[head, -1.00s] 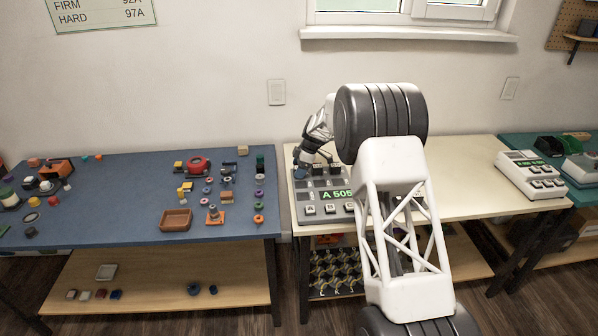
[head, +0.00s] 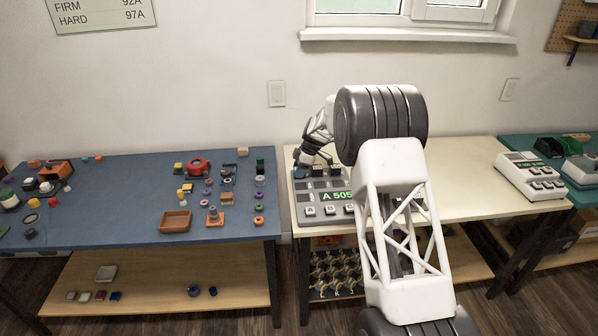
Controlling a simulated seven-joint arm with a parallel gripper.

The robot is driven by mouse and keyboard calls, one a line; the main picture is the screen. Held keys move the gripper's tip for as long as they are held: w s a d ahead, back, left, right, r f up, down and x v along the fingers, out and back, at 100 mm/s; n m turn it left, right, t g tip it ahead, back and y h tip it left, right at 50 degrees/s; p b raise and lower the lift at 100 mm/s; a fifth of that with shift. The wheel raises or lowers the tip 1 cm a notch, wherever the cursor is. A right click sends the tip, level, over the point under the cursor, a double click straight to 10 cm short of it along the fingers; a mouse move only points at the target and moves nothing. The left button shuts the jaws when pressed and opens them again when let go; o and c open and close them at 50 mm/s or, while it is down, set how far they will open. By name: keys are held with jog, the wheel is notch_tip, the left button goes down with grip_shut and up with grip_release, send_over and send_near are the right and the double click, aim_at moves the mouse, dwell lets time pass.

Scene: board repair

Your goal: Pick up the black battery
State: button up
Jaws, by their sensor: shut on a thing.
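My gripper (head: 302,168) is small in the head view, at the back left of the grey station with the "A 505" display (head: 325,202). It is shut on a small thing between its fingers. The fingers and wrist hide most of that thing, so I cannot make out its colour or shape. I cannot tell whether it touches the station. Dark slots or pieces show along the station's top beside the gripper. I cannot pick out the black battery for certain.
A blue table (head: 120,212) at left holds many small parts and a brown tray (head: 176,221). A second white station (head: 530,176) stands on the right of the pale bench (head: 470,195). The bench between is clear. A rack of parts (head: 337,273) sits below.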

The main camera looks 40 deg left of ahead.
jog(key=shift+r, duration=0.2)
jog(key=shift+r, duration=1.55)
jog(key=shift+s+d+r, duration=0.1)
jog(key=shift+d, duration=0.05)
jog(key=s+d, duration=0.3)
jog(key=s+d+r, duration=0.1)
jog(key=s+d, duration=0.6)
jog(key=d, duration=0.1)
jog(key=shift+s+d+r, duration=0.15)
jog(key=shift+s+d, duration=0.05)
jog(key=shift+d, duration=0.05)
jog(key=w+d, duration=0.3)
jog(key=w, duration=0.2)
jog(key=w+d+r, duration=0.1)
jog(key=w+d, duration=0.3)
jog(key=w, duration=0.2)
jog(key=w+d, duration=0.3)
jog(key=w, duration=0.2)
jog(key=shift+w+d+r, duration=0.15)
jog(key=shift+d+r, duration=0.15)
jog(key=shift+d, duration=0.1)
jog(key=w+d, duration=0.5)
jog(key=w+d+r, duration=0.1)
jog(key=w+d, duration=0.4)
jog(key=w+d+r, duration=0.1)
jog(key=w+d, duration=0.3)
jog(key=d, duration=0.2)
jog(key=shift+w+d, duration=0.1)
jog(key=shift+w, duration=0.3)
jog(key=shift+f, duration=0.2)
